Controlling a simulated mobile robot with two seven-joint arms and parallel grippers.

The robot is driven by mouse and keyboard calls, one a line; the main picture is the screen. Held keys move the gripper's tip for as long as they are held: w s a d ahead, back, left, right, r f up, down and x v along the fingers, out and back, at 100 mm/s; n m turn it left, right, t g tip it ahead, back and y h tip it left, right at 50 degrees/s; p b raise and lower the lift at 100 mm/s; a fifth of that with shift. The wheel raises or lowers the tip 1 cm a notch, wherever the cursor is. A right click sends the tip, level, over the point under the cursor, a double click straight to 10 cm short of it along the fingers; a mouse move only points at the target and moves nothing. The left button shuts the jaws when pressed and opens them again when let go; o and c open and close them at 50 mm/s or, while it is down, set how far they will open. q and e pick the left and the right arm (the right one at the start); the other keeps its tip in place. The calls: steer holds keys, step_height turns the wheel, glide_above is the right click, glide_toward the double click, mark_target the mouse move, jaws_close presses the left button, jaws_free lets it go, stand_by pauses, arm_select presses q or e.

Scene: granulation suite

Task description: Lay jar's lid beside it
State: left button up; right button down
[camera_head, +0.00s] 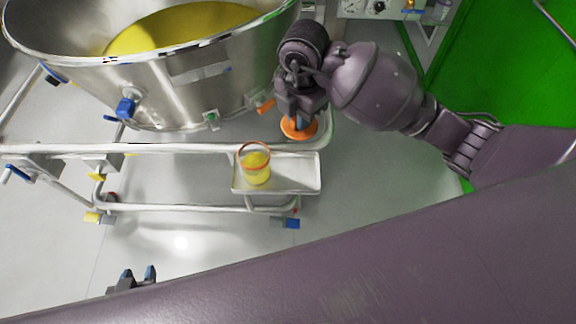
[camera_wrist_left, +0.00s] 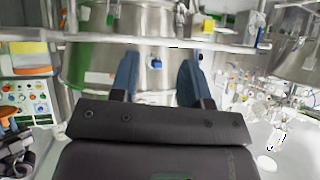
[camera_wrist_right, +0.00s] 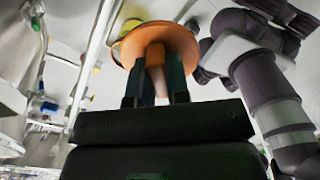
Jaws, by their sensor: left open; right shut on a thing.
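The jar (camera_head: 256,172), clear with yellow contents and an orange-red rim, stands upright and uncovered on the left part of a small pale tray (camera_head: 302,172). My right gripper (camera_head: 298,112) is shut on the knob of the orange lid (camera_head: 299,129). It holds the lid above the tray's back edge, to the right of the jar and apart from it. The right wrist view shows the round lid (camera_wrist_right: 170,38) and its stem between the fingers (camera_wrist_right: 157,85). My left gripper (camera_head: 138,273) is open and empty at the lower left, as the left wrist view (camera_wrist_left: 158,78) also shows.
A big steel vessel (camera_head: 190,92) with yellow powder stands behind the tray. A pale tubular rail frame (camera_head: 190,148) runs beside and under the tray. The tray's surface right of the jar is bare. Grey floor (camera_head: 360,200) lies open to the right.

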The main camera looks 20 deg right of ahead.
step_height(320, 180, down, 5)
steer(key=shift+s+a+r+b, duration=0.1)
steer(key=shift+s+a+b, duration=0.05)
steer(key=shift+b, duration=0.35)
step_height(320, 180, down, 10)
steer(key=shift+r+b, duration=0.15)
steer(key=shift+b, duration=0.9)
step_height(320, 180, down, 5)
steer(key=shift+r+b, duration=0.1)
steer(key=shift+b, duration=0.55)
steer(key=shift+f, duration=0.45)
steer(key=c, duration=1.1)
jaws_free()
steer(key=shift+c, duration=0.2)
arm_select(q)
step_height(320, 180, down, 3)
steer(key=shift+d+f, duration=0.1)
steer(key=shift+f, duration=0.1)
arm_select(e)
steer(key=shift+o, duration=0.2)
